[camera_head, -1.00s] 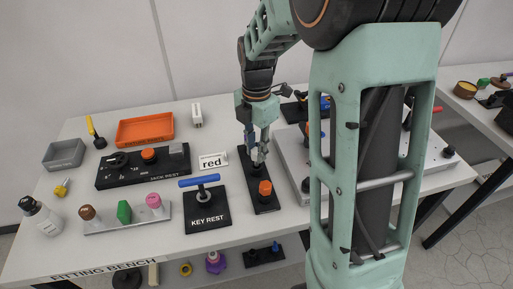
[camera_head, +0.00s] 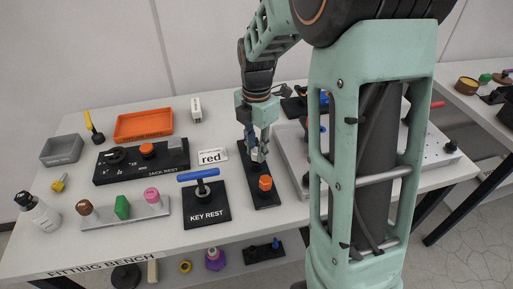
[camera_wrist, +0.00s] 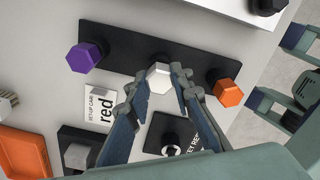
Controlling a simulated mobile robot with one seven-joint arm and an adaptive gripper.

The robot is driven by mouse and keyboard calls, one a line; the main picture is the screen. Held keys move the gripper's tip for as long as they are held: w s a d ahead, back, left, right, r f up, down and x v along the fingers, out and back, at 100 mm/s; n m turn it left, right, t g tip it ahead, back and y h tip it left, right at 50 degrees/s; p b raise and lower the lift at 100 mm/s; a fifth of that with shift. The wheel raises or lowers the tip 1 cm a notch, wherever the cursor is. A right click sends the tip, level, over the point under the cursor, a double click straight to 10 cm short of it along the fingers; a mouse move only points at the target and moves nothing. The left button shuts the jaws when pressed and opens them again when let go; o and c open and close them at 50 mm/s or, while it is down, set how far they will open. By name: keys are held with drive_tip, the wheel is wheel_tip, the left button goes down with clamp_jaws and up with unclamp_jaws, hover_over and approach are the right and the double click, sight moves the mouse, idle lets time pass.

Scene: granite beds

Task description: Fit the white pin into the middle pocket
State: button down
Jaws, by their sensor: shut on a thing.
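The white hex-headed pin (camera_wrist: 158,74) is between the fingertips of my gripper (camera_wrist: 159,78) in the wrist view, and the gripper is shut on it. The pin appears over the middle of a long black board (camera_wrist: 196,64), between a purple hex pin (camera_wrist: 84,57) and an orange hex pin (camera_wrist: 228,92). The middle pocket is hidden under the white pin, and I cannot tell how deep the pin sits. In the head view my gripper (camera_head: 259,151) points down over the black board (camera_head: 266,202), behind the orange pin (camera_head: 265,183). The white pin is hard to make out there.
A "red" card (camera_head: 212,156) and a key rest (camera_head: 207,214) with a blue T-handled key (camera_head: 198,175) stand left of the board. The jack rest (camera_head: 125,171) and an orange tray (camera_head: 143,125) are further left. A grey plate (camera_head: 291,156) lies close on the right.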

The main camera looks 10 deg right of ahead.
drive_tip(key=shift+f, duration=0.3)
drive_tip(key=c, duration=1.6)
unclamp_jaws()
drive_tip(key=shift+r, duration=0.1)
wheel_tip(320, 180, up, 5)
drive_tip(key=p, duration=0.3)
drive_tip(key=shift+p, duration=0.4)
